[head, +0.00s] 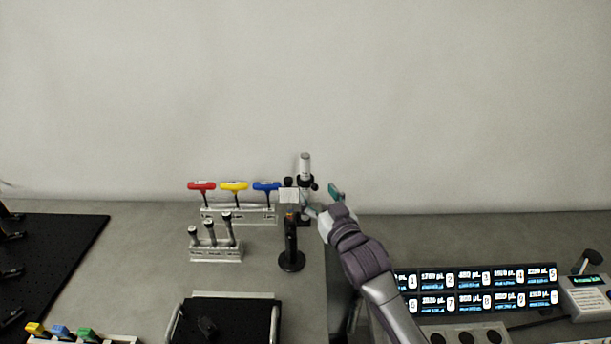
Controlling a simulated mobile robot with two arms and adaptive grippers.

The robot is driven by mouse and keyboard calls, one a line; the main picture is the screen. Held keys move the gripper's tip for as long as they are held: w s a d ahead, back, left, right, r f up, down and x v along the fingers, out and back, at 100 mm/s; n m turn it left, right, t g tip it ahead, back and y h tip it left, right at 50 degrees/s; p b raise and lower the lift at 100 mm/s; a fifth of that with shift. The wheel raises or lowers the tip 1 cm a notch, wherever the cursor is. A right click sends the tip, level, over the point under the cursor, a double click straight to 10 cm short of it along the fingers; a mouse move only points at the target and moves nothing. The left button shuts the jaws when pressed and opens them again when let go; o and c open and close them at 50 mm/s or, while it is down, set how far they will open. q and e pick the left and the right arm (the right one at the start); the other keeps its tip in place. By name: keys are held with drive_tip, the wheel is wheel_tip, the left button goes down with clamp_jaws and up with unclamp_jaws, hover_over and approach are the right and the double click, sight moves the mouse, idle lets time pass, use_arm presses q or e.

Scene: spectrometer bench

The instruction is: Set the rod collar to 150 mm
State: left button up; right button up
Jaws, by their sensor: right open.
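An upright rod (305,163) with a silver top stands near the back of the bench. A dark collar-like part (305,182) with a black knob to its right sits around it below the top. Any scale or height reading is too small to read. My right gripper (322,201) comes in from the lower right and is open beside the rod, its fingers just right of and below the dark part. I cannot tell whether a finger touches the rod. The rod's lower part is partly hidden by a silver block and the gripper. My left gripper is not in view.
A black post on a round base (291,262) stands in front of the rod. Left are a rack of T-handle drivers (238,215) and a smaller holder (216,253). A black tray (240,322) lies in front. A lit display panel (475,289) is at right.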

sight(307, 180)
drive_tip(key=p+x, duration=0.1)
drive_tip(key=x, duration=0.6)
drive_tip(key=shift+w+a+f, duration=0.1)
drive_tip(key=shift+w+a, duration=0.05)
drive_tip(key=shift+w, duration=0.15)
drive_tip(key=shift+c, duration=0.3)
clamp_jaws()
